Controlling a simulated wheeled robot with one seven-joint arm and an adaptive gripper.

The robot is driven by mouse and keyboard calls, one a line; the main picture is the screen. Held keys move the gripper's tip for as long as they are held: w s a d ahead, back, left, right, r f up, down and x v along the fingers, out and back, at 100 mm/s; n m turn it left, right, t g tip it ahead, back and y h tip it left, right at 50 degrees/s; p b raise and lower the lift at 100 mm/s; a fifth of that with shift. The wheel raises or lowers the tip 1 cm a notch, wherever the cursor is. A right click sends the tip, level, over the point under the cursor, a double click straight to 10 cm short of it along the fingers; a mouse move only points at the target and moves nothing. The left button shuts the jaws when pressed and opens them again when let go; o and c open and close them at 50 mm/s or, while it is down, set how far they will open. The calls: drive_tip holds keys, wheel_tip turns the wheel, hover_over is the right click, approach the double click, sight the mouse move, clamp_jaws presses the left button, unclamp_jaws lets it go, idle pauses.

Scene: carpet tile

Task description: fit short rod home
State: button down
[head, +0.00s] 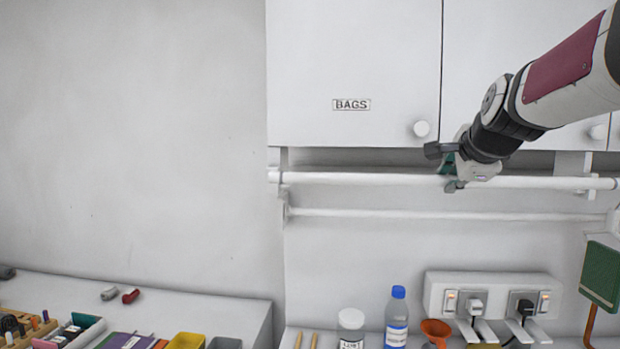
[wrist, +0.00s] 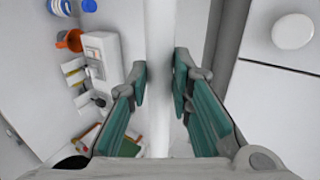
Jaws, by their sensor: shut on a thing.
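My gripper (head: 451,172) is shut on a white rod (head: 375,180) under the wall cabinet, towards the rod's right part. In the wrist view the gripper (wrist: 159,80) has its green-padded fingers on either side of the rod (wrist: 158,115). The rod lies nearly level; its left end overlaps a white bracket (head: 284,160) and its right end reaches near the picture's right edge. A thinner white rod (head: 400,215) runs below it between supports. I cannot tell whether the held rod's ends are seated.
The white cabinet (head: 350,70) marked BAGS hangs just above the rod. A socket strip (head: 492,295) with plugs, a blue-capped bottle (head: 397,320), a white jar (head: 350,325) and an orange funnel (head: 436,330) are below. A green board (head: 601,275) stands at right.

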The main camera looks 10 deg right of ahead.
drive_tip(key=w+d+b, duration=0.1)
drive_tip(key=w+b, duration=0.2)
drive_tip(key=w, duration=0.3)
drive_tip(key=shift+d, duration=0.35)
drive_tip(key=shift+r, duration=0.1)
idle(0.7)
drive_tip(key=shift+w+d+b, duration=0.3)
drive_tip(key=shift+w+b, duration=0.1)
drive_tip(key=shift+w, duration=0.55)
drive_tip(key=shift+w+d+b, duration=0.25)
drive_tip(key=shift+w+b, duration=0.15)
drive_tip(key=shift+w, duration=0.5)
idle(0.6)
drive_tip(key=shift+w+d, duration=0.1)
drive_tip(key=shift+w, duration=0.25)
drive_tip(key=shift+w+d, duration=0.15)
drive_tip(key=shift+w, duration=0.25)
drive_tip(key=shift+f+b, duration=0.45)
drive_tip(key=shift+b, duration=0.1)
idle(0.7)
drive_tip(key=shift+f, duration=0.5)
